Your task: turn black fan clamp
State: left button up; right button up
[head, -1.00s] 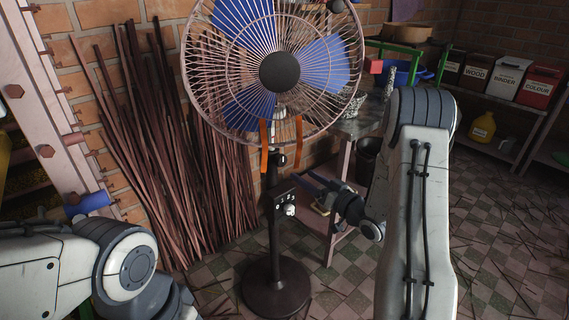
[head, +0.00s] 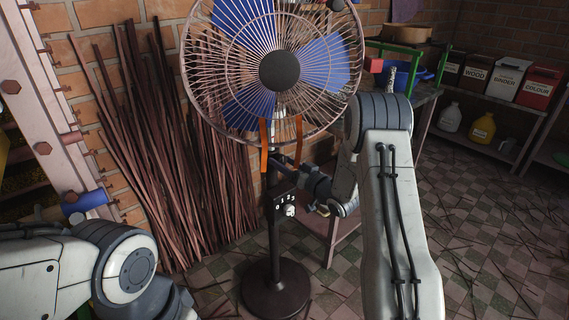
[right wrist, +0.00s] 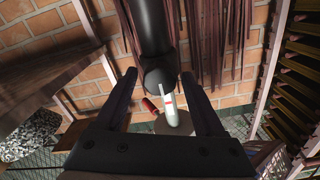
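The fan (head: 280,72) stands upright on a black pole with a round base. The black clamp (head: 279,160) is on the pole below the fan head, just above the control box. My right gripper (head: 293,168) has its fingertips close to the clamp from the right. In the right wrist view its two fingers are apart, with the black pole's rounded dark part (right wrist: 158,75) between or just beyond the tips; I cannot tell if they touch. My left arm is at the lower left, and its gripper is out of view.
Two orange strips (head: 264,146) hang below the fan head. The control box (head: 285,204) with a pale knob sits below the clamp. Thin brown sticks (head: 165,150) lean on the brick wall behind. A side table stands to the right.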

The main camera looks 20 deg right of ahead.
grip_shut()
jog(key=n+b, duration=0.3)
jog(key=shift+f+n, duration=0.15)
jog(key=shift+n, duration=0.25)
jog(key=n+b, duration=0.3)
jog(key=n, duration=0.1)
jog(key=shift+n+b, duration=0.3)
jog(key=shift+b, duration=0.05)
jog(key=n+b, duration=0.8)
jog(key=shift+f, duration=0.1)
jog(key=shift+n+b, duration=1.5)
jog(key=shift+b, duration=0.25)
